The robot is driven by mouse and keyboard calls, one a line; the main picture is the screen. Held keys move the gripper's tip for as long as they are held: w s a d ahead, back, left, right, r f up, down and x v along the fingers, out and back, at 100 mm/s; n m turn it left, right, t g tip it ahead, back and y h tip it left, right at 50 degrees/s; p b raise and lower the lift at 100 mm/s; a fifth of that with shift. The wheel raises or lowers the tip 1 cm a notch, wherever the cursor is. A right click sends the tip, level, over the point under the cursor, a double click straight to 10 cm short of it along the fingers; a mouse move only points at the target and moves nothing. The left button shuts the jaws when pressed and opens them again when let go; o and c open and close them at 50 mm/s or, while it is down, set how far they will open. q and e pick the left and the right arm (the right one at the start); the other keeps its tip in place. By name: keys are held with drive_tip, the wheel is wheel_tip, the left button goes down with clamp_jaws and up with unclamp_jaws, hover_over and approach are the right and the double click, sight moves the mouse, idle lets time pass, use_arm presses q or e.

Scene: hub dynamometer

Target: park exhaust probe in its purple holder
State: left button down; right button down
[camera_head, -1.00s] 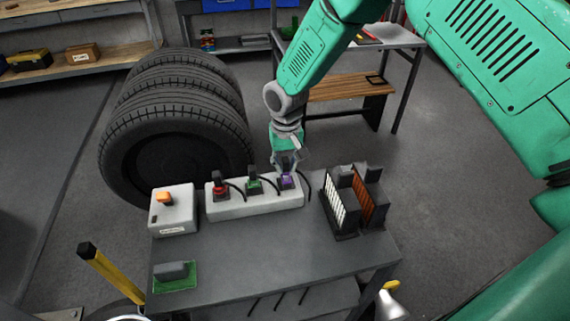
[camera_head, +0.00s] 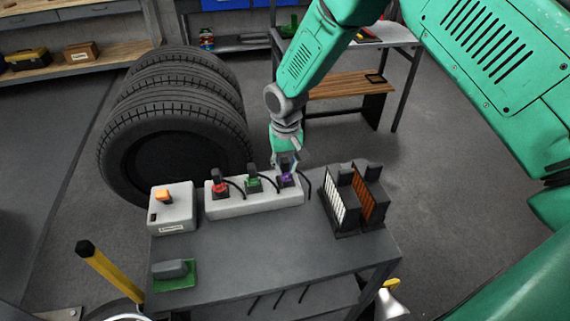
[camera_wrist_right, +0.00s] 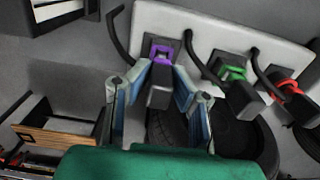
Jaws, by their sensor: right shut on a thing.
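The purple holder (camera_head: 288,180) is at the right end of a white block on the grey bench. In the wrist view the purple holder (camera_wrist_right: 160,51) shows as a purple frame with the black exhaust probe (camera_wrist_right: 159,97) at it. My right gripper (camera_head: 285,165) is over this holder. In the wrist view its two fingers (camera_wrist_right: 160,84) are on either side of the probe's black body, shut on it. The probe seems to sit in the holder, but how deep is hidden. My left gripper is not in view.
On the same white block (camera_head: 235,209) stand a green holder (camera_head: 254,183) and a red holder (camera_head: 221,189), each with a black piece and cable. A grey box (camera_head: 172,214) with an orange switch is left; black filter-like units (camera_head: 347,208) are right. Tyres (camera_head: 170,130) stand behind.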

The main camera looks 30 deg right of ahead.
drive_tip(key=c, duration=1.3)
unclamp_jaws()
drive_tip(key=shift+c, duration=0.2)
drive_tip(key=shift+r, duration=0.15)
wheel_tip(320, 180, up, 12)
drive_tip(key=shift+f, duration=0.25)
drive_tip(key=shift+f, duration=0.1)
